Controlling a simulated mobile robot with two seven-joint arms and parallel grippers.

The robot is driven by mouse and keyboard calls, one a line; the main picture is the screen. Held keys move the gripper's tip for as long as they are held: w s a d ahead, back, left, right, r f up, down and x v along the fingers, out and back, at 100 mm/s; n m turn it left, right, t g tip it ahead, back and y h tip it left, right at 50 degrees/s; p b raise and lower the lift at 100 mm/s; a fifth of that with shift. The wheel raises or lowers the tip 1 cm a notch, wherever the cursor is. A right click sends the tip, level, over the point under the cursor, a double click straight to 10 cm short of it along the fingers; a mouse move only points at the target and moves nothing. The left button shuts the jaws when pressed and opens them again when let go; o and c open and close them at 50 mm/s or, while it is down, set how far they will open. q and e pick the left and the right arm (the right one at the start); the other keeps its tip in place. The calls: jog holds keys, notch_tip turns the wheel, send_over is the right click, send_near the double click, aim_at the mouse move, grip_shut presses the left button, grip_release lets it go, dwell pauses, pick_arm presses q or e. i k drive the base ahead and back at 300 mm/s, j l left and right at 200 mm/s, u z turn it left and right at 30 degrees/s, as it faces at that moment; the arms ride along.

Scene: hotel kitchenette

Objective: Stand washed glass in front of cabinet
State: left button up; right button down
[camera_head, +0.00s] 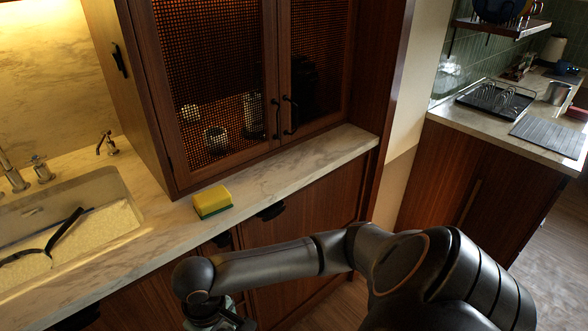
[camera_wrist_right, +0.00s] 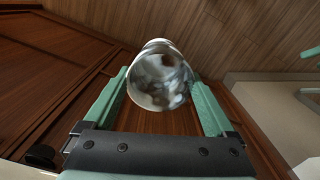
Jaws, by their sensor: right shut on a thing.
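The cabinet (camera_head: 172,100) with dark mesh doors stands on the marble counter (camera_head: 290,165) in the head view. A strip of counter runs along its front. My right arm comes in from the right, and its gripper (camera_head: 222,318) is partly cut off at the bottom edge, below and in front of the counter. In the right wrist view my right gripper (camera_wrist_right: 160,90) is shut on a clear glass (camera_wrist_right: 160,78), with a green finger on each side and the round end facing the camera. The glass is not clearly visible in the head view. My left gripper is not in view.
A yellow and green sponge (camera_head: 212,201) lies on the counter near the cabinet's left front corner. A sink (camera_head: 120,190) with a dark curved object in it is at the left. The counter strip right of the sponge is clear. Another counter (camera_head: 480,128) with a rack stands at the far right.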

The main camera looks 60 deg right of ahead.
aim_at(294, 167)
jog(key=l, duration=1.4)
jog(key=k+l, duration=0.1)
jog(key=l, duration=1.35)
